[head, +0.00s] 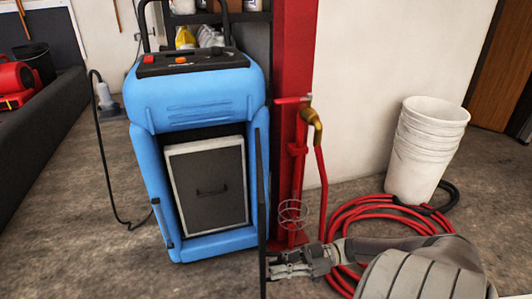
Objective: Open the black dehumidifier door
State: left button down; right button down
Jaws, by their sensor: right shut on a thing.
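The blue dehumidifier (205,105) stands upright left of centre, with a dark control panel on top. Its black door (261,170) shows as a thin, nearly edge-on panel at the right side of the front opening, swung out from the body. The opening is uncovered and shows a grey filter panel (205,165) with a pale frame and a small handle. My right gripper (275,264) is at the lower part of the door, shut on it. The exact contact of the fingertips is partly hidden. My left gripper is not in view.
A red post (293,55) stands just right of the door, with a red hose (375,212) coiled on the floor and a brass nozzle. Stacked white buckets (425,150) stand at the right. A black cable lies left of the dehumidifier. The floor in front is clear.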

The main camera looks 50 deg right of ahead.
jog(key=b+v, duration=0.1)
jog(key=v, duration=0.6)
jog(key=shift+d, duration=0.4)
jog(key=c, duration=1.5)
grip_release()
jog(key=shift+d, duration=0.1)
jog(key=v, duration=0.7)
jog(key=shift+s+d, duration=0.1)
